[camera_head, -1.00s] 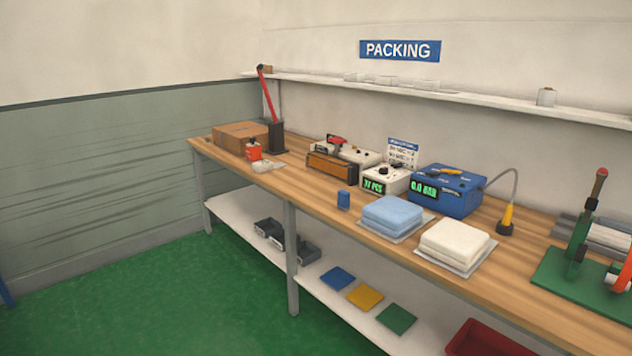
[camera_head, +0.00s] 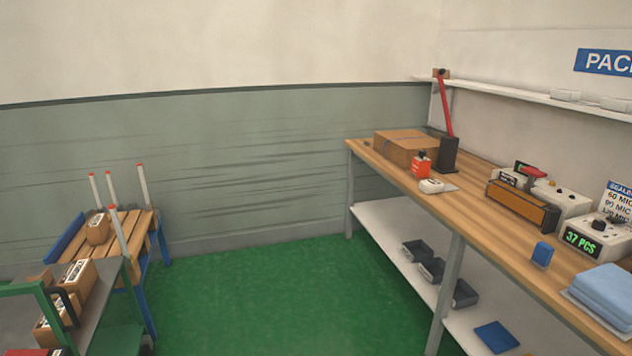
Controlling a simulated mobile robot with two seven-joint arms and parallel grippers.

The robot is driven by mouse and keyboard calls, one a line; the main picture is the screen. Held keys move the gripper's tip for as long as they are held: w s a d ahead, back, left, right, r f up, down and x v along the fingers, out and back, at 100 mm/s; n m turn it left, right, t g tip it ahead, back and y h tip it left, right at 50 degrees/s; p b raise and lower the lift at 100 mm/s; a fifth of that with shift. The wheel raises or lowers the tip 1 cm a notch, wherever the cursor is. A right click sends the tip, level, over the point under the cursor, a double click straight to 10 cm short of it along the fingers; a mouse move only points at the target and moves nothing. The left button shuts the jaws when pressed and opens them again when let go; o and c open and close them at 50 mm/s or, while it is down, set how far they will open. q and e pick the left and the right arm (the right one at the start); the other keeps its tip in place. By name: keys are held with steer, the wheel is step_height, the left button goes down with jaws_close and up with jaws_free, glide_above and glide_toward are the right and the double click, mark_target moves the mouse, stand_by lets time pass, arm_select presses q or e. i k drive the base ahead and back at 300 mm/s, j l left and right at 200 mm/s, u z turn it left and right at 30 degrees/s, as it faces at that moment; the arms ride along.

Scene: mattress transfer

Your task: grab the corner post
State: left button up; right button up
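Several slim white posts with red tips stand upright around a low wooden-slatted stand (camera_head: 76,246) at the left. The corner posts I see are a left one (camera_head: 95,191), one just right of it (camera_head: 111,189), a far right one (camera_head: 143,188) and a near one (camera_head: 119,236). The stand has blue legs and a blue edge. A brown carton (camera_head: 98,229) sits on its slats. Neither of my grippers shows in this view.
A green-framed cart (camera_head: 92,300) with labelled cartons (camera_head: 77,281) stands in front of the slatted stand. A long wooden packing bench (camera_head: 490,220) with a lower shelf runs along the right. The green floor (camera_head: 260,290) between them is clear.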

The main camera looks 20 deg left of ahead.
mark_target(112, 187)
steer(key=i+j+u, duration=0.4)
steer(key=i+u, duration=0.2)
steer(key=i, duration=0.15)
steer(key=i+u, duration=0.3)
steer(key=i, duration=0.15)
steer(key=i+u, duration=0.25)
steer(key=i, duration=0.2)
steer(key=i+u, duration=0.2)
steer(key=i, duration=0.3)
steer(key=i+l+u, duration=0.25)
steer(key=i, duration=0.2)
steer(key=i+u, duration=0.45)
steer(key=i, duration=0.2)
